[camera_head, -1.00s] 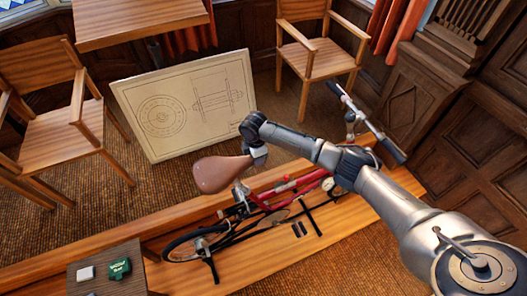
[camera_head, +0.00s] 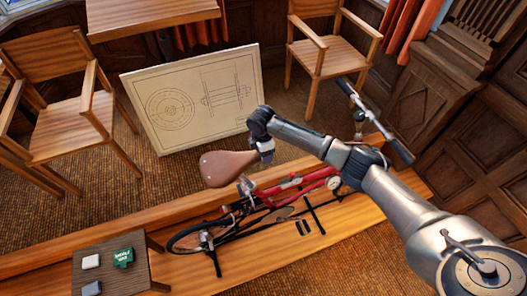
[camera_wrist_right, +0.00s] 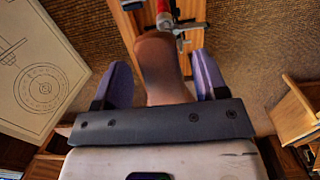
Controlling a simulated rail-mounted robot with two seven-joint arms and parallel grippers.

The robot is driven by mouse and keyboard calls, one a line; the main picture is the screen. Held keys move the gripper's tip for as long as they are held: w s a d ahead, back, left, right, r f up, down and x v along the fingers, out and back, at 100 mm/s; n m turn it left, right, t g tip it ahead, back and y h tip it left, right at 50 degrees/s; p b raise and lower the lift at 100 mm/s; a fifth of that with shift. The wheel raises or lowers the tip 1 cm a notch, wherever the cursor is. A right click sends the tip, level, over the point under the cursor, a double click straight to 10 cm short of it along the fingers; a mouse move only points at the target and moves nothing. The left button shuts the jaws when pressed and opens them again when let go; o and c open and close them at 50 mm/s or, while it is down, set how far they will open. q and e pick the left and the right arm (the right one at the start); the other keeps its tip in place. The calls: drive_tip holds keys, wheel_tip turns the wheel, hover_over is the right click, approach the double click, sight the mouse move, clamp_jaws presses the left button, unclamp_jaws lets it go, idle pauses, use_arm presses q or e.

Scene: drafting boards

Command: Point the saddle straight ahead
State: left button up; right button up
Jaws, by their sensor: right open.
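My right gripper (camera_head: 266,150) is at the nose. In the right wrist view, the saddle's nose (camera_wrist_right: 160,60) lies between the two open fingers of the right gripper (camera_wrist_right: 160,85), with gaps at both sides. My left gripper is out of view.
The wooden platform (camera_head: 262,262) carries the bicycle. A small dark table (camera_head: 110,268) with a green box (camera_head: 123,258) stands at the lower left. A drawing board (camera_head: 192,98) stands behind the bicycle. Wooden chairs (camera_head: 333,60) stand farther back.

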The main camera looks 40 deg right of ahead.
wheel_tip(320, 180, up, 13)
drive_tip(key=b, duration=0.2)
drive_tip(key=shift+a, duration=0.2)
drive_tip(key=shift+w, duration=0.1)
idle(0.3)
